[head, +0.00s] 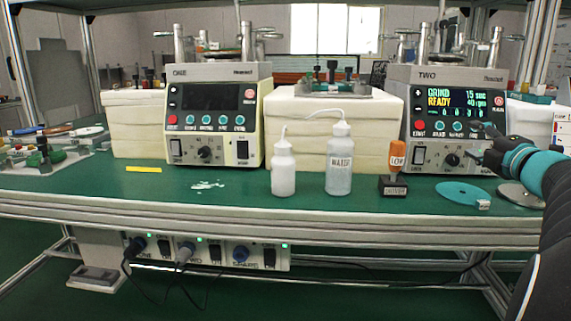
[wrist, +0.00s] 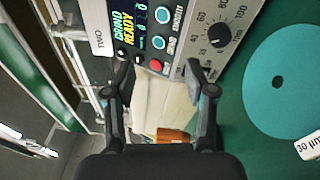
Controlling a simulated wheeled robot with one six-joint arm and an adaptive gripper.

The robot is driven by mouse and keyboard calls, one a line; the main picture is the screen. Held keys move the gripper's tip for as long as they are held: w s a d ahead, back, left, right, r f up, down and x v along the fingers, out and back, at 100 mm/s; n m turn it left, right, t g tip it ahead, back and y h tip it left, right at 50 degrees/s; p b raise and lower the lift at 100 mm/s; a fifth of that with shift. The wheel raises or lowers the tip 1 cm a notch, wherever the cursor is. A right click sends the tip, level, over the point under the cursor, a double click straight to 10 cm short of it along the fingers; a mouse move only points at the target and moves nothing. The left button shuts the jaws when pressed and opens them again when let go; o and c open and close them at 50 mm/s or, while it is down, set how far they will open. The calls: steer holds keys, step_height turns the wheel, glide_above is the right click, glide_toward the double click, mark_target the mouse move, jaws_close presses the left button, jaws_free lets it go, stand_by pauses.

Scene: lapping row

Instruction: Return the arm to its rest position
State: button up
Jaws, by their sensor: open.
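My arm (head: 549,181) reaches in from the right edge of the head view. My gripper (head: 487,146) is in front of the right side of the machine marked TWO (head: 397,118). In the wrist view my gripper (wrist: 160,80) has its two fingers spread, with nothing between them. The machine's lit display (wrist: 124,30) reads GRIND and READY, and its buttons and a dial (wrist: 218,34) lie beyond the fingertips. I cannot tell from these views whether a finger touches the panel.
A teal disc (head: 462,193) and a grey disc (head: 520,195) lie below my arm. An orange-handled LAP stamp (head: 397,160), a WATER bottle (head: 339,165) and a plain bottle (head: 284,172) stand left of it. Machine ONE (head: 216,80) has a dark display.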

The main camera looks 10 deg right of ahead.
steer(key=s+a+f+m+g+h+p, duration=0.1)
steer(key=a+m+g+h, duration=0.15)
steer(key=a+m, duration=0.35)
steer(key=s+a+f+m+g+h+p, duration=0.1)
steer(key=s+a+m+h, duration=0.15)
steer(key=a+m, duration=0.35)
steer(key=s+a+f+m+g+y+p, duration=0.2)
steer(key=s+a+f+m+g+y, duration=0.4)
steer(key=s+a+f, duration=1.3)
steer(key=a+m+g, duration=0.1)
steer(key=a+g, duration=0.2)
steer(key=shift+s+f, duration=0.15)
steer(key=shift+f, duration=0.2)
